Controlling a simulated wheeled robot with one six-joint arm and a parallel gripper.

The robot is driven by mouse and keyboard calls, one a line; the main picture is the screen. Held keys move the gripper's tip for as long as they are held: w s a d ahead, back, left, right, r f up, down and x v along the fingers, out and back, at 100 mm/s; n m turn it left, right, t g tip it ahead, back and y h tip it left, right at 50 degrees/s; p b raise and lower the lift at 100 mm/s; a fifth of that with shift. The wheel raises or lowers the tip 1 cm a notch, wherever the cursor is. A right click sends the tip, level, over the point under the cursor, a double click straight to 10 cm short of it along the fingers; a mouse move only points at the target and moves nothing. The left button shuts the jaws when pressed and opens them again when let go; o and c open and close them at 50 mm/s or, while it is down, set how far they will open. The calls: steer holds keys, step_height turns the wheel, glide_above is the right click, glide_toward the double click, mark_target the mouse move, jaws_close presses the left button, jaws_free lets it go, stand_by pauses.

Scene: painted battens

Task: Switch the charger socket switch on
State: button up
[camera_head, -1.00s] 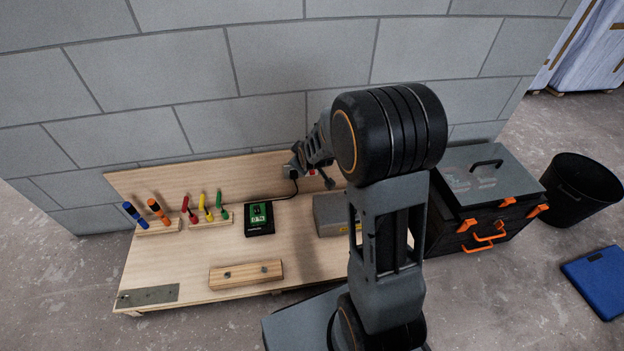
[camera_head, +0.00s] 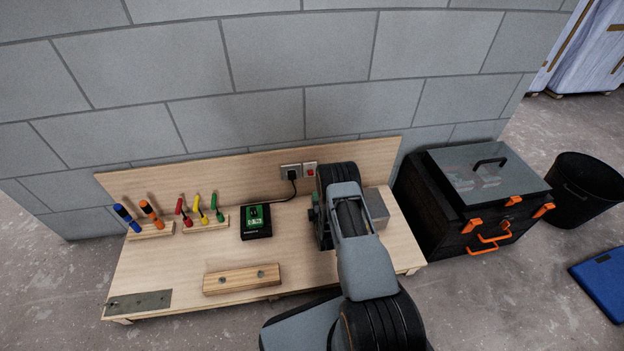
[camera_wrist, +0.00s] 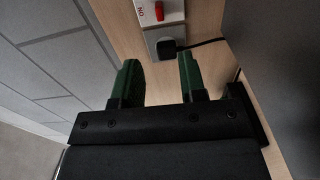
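The charger socket switch (camera_head: 310,169) is a white plate with a red rocker on the bench's back board.
A black and green charger (camera_head: 256,221) sits on the bench, its cable running to the plug. A grey box (camera_head: 376,207) stands right of my arm. A black toolbox (camera_head: 433,207) stands right of the bench.

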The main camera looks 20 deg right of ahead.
mark_target(311, 175)
steer(key=shift+b+x, duration=2.4)
steer(key=shift+x, duration=3.85)
jaws_close()
